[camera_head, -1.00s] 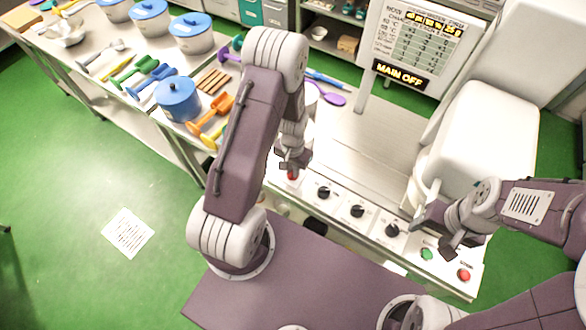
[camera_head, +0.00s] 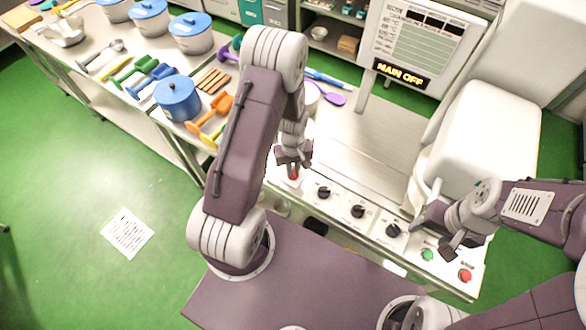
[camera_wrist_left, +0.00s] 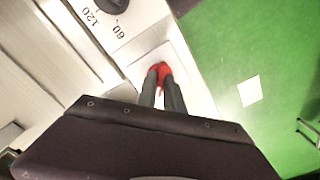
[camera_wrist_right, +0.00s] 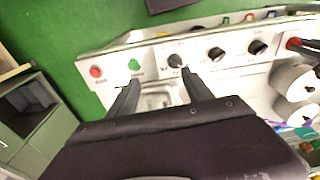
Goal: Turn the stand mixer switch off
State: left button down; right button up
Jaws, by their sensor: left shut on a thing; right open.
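The red switch knob (camera_head: 293,175) sits at the left end of the mixer's control panel. It also shows in the left wrist view (camera_wrist_left: 161,69). My left gripper (camera_head: 293,168) points down over this knob, and its fingers are closed on it. The lit sign (camera_head: 402,73) on the mixer's board reads "MAIN OFF". The white stand mixer (camera_head: 485,125) stands at the right. My right gripper (camera_head: 433,226) is open and empty above the right part of the panel; its spread fingers also show in the right wrist view (camera_wrist_right: 160,84).
Several black dials (camera_head: 357,211), a green button (camera_head: 427,254) and a red button (camera_head: 464,275) line the panel. Blue-lidded pots (camera_head: 178,98) and coloured scoops (camera_head: 210,118) crowd the table at the left. The steel worktop (camera_head: 365,145) behind the panel is clear.

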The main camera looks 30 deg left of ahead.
aim_at(293, 171)
pick_arm(q)
jog(key=n, duration=0.4)
jog(key=shift+w+r, duration=0.1)
jog(key=shift+n, duration=2.5)
jog(key=c, duration=1.5)
grip_release()
jog(key=shift+o, duration=0.2)
notch_tip(293, 171, up, 9)
jog(key=b, duration=0.1)
